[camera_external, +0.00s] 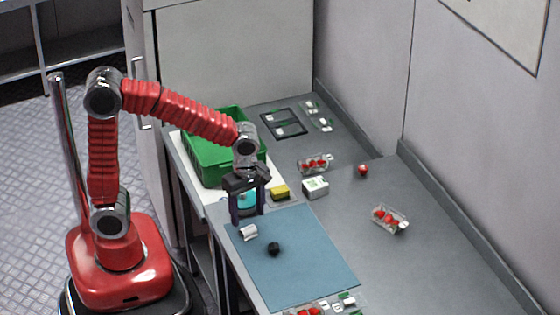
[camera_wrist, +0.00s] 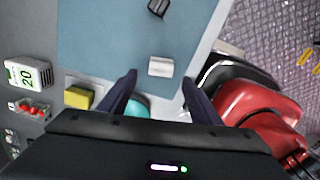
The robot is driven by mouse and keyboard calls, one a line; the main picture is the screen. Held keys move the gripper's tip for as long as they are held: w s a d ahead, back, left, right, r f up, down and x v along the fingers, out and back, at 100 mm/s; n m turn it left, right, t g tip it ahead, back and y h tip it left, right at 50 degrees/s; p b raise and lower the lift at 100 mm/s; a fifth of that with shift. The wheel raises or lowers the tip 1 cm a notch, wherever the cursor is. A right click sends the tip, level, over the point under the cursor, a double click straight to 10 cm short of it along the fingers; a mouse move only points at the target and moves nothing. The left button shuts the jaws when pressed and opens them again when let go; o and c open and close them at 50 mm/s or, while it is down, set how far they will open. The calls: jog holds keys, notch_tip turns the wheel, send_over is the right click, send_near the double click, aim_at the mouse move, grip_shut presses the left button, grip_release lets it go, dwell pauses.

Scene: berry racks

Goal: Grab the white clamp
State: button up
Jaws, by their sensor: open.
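The white clamp (camera_external: 249,232) is a small white piece lying on the blue mat (camera_external: 300,262), near the mat's left edge. In the wrist view the white clamp (camera_wrist: 160,66) lies just beyond the fingertips, between their lines. I cannot tell the exact height of the fingertips above the mat.
A black piece (camera_external: 274,248) lies on the mat close to the clamp. A teal round object (camera_external: 247,200) sits behind my fingers. A yellow block (camera_external: 280,192), a white box (camera_external: 315,188) and a green crate (camera_external: 212,166) stand farther back. The mat's right part is clear.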

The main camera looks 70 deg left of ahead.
aim_at(246, 231)
jog(key=shift+d+f, duration=0.1)
jog(key=shift+f, duration=2.5)
jog(key=shift+c, duration=0.4)
jog(key=c, duration=1)
